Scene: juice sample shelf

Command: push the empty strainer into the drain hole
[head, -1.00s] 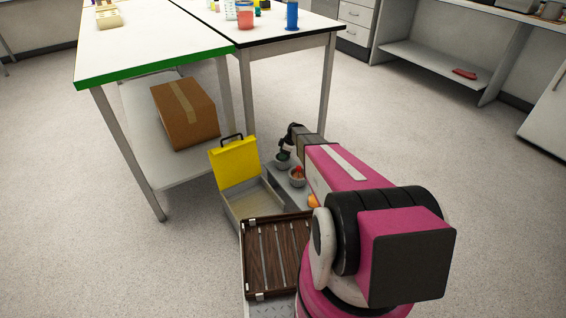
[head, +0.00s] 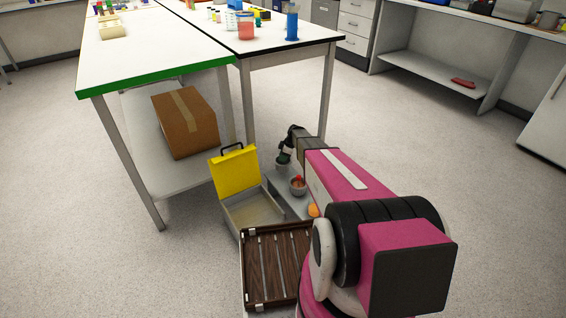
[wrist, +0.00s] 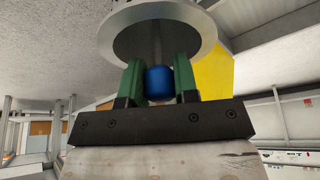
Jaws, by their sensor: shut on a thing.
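My gripper (wrist: 159,85), with green fingers, is shut on a blue knob (wrist: 159,82) on a thin stem in the wrist view. The stem runs into a round grey metal strainer (wrist: 207,30) with a wide rim; the visible inside looks bare. In the head view my gripper (head: 284,158) is low beyond the yellow-lidded case, with the small grey strainer bowl (head: 281,164) below it. A second grey bowl (head: 298,188) with a red knob and something brownish inside stands nearer. I cannot make out the drain hole in either view.
The open case with its yellow lid (head: 234,172) stands left of my arm. A dark slatted tray (head: 272,268) is nearer, and an orange round thing (head: 313,210) lies by my arm. The white table (head: 160,50) stands behind, with a cardboard box (head: 187,124) on its lower shelf.

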